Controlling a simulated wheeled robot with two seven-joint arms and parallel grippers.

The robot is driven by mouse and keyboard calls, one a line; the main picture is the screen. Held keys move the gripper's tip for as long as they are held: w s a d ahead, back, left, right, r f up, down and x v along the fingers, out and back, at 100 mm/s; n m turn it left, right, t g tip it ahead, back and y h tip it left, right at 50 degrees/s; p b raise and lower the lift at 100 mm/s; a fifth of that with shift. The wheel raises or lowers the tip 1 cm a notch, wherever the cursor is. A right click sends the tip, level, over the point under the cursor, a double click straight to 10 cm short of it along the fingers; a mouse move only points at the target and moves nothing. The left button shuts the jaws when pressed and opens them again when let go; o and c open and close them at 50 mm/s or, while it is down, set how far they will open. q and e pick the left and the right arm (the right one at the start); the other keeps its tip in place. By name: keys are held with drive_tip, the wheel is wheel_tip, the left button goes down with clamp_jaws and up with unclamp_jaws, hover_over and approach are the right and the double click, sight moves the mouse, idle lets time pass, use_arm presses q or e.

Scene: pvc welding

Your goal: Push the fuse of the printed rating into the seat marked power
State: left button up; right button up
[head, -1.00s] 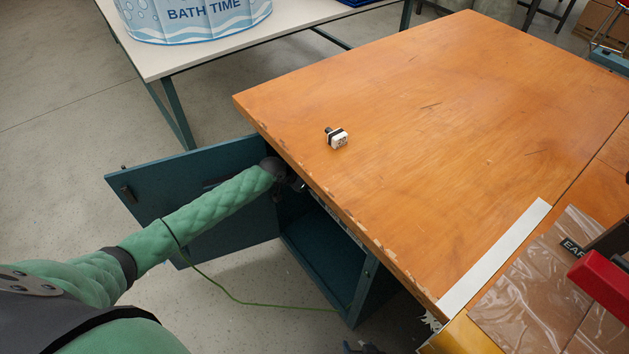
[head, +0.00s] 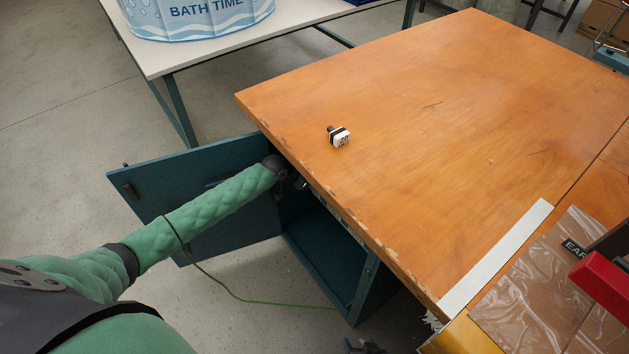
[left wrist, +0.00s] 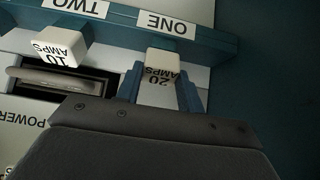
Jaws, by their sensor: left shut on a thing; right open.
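In the left wrist view, upside down, a white fuse printed 20 AMPS (left wrist: 162,66) stands under the label ONE (left wrist: 167,23). My left gripper (left wrist: 162,84) is shut on it, one blue finger at each side. A second white fuse printed 10 AMPS (left wrist: 62,46) sits to the left, under the label TWO (left wrist: 76,6). The POWER label (left wrist: 22,119) is at the lower left, below a dark slot with a grey bar (left wrist: 55,80). In the head view my left gripper is hidden below the table edge. My right gripper (head: 364,347) shows only partly at the bottom edge.
An open teal cabinet door (head: 150,185) stands left of the cabinet under the wooden table (head: 420,120). A small black-and-white block (head: 340,137) lies on the table. A clear-wrapped panel and a red part (head: 600,280) are at the right.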

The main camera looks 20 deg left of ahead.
use_arm(q)
drive_tip(key=shift+s+a+r+p, duration=0.15)
drive_tip(key=shift+s+r+p, duration=0.1)
drive_tip(key=shift+r+p, duration=0.35)
idle(0.5)
drive_tip(key=r+p, duration=0.2)
drive_tip(key=s+a+p, duration=0.1)
drive_tip(key=shift+r, duration=0.4)
drive_tip(key=shift+s, duration=0.2)
idle(0.3)
